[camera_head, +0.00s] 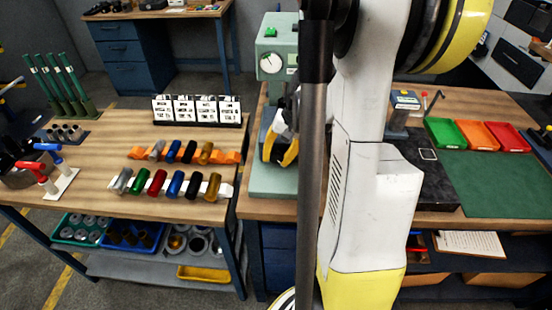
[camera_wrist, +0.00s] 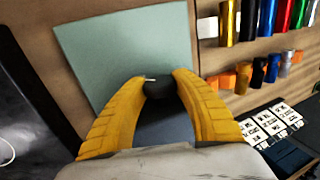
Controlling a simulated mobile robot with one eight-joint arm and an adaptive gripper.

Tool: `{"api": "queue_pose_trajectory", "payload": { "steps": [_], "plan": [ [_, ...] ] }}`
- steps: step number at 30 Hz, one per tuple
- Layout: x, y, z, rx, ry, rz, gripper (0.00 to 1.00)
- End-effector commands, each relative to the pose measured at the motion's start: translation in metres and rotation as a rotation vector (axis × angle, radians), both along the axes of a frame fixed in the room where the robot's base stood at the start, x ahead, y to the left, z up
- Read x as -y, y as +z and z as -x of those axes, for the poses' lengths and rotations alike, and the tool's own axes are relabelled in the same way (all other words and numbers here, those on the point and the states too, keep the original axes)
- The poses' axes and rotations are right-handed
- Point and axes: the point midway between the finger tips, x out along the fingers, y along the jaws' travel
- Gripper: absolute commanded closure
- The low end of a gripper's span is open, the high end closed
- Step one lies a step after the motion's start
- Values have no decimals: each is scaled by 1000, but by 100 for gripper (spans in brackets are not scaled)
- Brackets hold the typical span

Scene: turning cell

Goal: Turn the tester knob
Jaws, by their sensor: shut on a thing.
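The tester is a pale green machine with a round white dial (camera_head: 278,62) and a bright green part on top. It stands on the bench left of my arm in the head view, with its flat base (camera_head: 270,182) below. My gripper (camera_head: 279,152) is in front of the tester column, above the base. In the wrist view its two yellow fingers (camera_wrist: 159,80) curve in and are shut on a dark round knob (camera_wrist: 159,90). The base plate (camera_wrist: 105,50) shows beyond the fingers. My arm and a dark vertical post hide part of the tester's right side.
Left, a wooden bench holds coloured cylinders in a rack (camera_head: 172,186) and a row of white label cards (camera_head: 196,110). Right of my arm are green, orange and red trays (camera_head: 478,135) and a green mat (camera_head: 500,183). Bare wood lies between the racks and bench edge.

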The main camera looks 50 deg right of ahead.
Motion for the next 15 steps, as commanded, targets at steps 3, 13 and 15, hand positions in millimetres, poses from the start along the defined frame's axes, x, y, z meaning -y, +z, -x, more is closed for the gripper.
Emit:
{"api": "queue_pose_trajectory", "payload": {
  "steps": [3,13,15],
  "plan": [
    [1,1,-1,2,-1,1,66],
    [0,0,-1,0,0,1,40],
    [0,2,0,0,-1,1,40]
  ]
}}
